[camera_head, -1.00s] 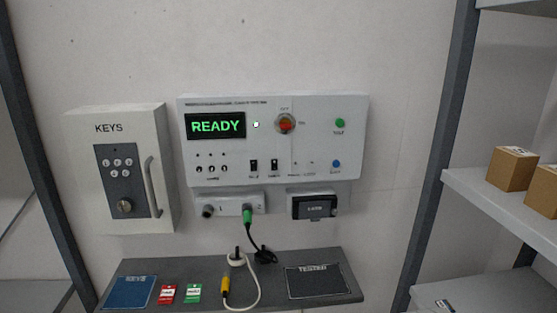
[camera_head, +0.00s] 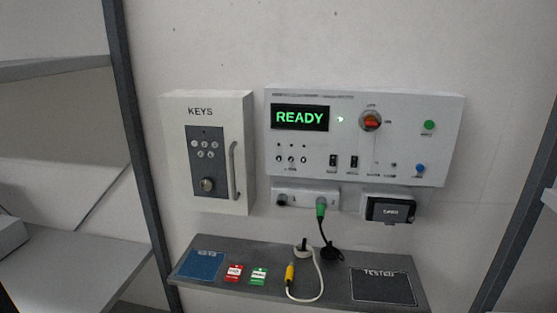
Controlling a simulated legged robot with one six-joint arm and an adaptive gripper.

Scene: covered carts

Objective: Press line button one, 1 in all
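A white control panel (camera_head: 365,135) hangs on the wall right of centre, with a lit green "READY" display (camera_head: 300,117). Below the display is a group of small round controls (camera_head: 291,159) with dark dots above them; their label is too small to read. I cannot tell which control is line button one. To their right are two black rocker switches (camera_head: 343,161). My gripper is not in view.
Below, a grey shelf (camera_head: 335,282) carries tags, a dark TESTED mat and a yellow-ended cable (camera_head: 289,276). A green plug (camera_head: 321,208) sits under the panel. Racks stand at both sides.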

